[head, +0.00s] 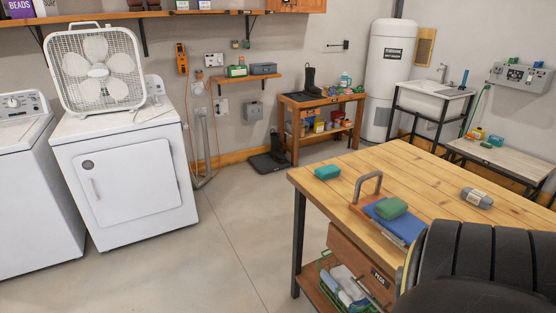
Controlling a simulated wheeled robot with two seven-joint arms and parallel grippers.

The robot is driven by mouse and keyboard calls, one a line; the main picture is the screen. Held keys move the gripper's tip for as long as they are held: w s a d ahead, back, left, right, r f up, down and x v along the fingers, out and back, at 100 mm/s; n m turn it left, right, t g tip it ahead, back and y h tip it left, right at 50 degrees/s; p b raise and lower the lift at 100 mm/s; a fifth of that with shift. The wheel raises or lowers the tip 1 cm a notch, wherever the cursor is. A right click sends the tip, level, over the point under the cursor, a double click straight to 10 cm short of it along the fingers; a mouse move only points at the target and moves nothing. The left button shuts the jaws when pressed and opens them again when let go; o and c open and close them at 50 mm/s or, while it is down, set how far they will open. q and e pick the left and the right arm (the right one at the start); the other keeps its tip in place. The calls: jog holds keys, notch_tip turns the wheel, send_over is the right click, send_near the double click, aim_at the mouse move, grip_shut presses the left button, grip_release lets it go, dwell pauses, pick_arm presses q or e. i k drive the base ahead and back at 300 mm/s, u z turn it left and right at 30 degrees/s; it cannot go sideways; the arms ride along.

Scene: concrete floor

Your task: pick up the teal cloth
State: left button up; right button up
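A small teal block-shaped thing (327,172) lies on the wooden workbench (440,172), near its left corner. It is the only clearly teal thing on the bench and matches the teal cloth in colour, but it is too small to make out its fabric. It lies flat, with bare wood around it. Neither of my grippers is in view, and nothing touches the teal thing.
Right of it are a metal-handled wooden tool (368,187), a blue flat thing (408,229) with a green sponge-like block (391,208) on it, and a grey roll-like thing (477,197). A large black ridged object (490,255) covers the lower right. Open floor (235,235) lies left.

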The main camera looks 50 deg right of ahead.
aim_at(331, 171)
jog(key=z, duration=0.25)
jog(key=i, duration=1.95)
jog(key=z, duration=0.9)
